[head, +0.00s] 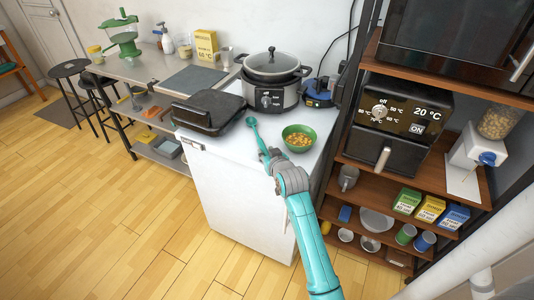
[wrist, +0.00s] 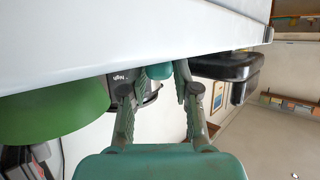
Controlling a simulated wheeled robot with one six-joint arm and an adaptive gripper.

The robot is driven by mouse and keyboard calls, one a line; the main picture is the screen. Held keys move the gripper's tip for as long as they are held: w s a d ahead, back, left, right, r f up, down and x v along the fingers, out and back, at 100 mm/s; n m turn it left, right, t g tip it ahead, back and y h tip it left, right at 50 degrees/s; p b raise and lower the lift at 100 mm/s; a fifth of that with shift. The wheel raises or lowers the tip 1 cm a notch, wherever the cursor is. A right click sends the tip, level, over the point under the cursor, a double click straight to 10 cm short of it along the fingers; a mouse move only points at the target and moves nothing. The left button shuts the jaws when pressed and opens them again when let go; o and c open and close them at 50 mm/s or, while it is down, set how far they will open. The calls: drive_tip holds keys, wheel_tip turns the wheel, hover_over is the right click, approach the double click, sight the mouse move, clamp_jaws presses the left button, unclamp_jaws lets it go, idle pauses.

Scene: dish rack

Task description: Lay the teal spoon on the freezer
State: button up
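The teal spoon (head: 254,130) reaches forward from my gripper (head: 265,153), low over the white top of the freezer (head: 227,145), between a black grill and a green bowl. In the wrist view, whose picture is upside down, my gripper (wrist: 158,78) has its fingertips close on both sides of the spoon (wrist: 159,71) and appears shut on it. The freezer's top (wrist: 120,35) fills the upper part there. Most of the spoon is hidden behind its near end in the wrist view. I cannot tell whether the spoon touches the freezer.
The closed black grill (head: 208,113) is left of the spoon, and the green bowl (head: 299,137) with yellow food is right. A slow cooker (head: 271,92) stands behind. Bare white surface lies around the spoon. A wooden shelf (head: 420,168) stands right of the freezer.

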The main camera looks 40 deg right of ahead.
drive_tip(key=o, duration=0.6)
drive_tip(key=shift+c, duration=0.2)
drive_tip(key=v, duration=1.2)
idle(0.3)
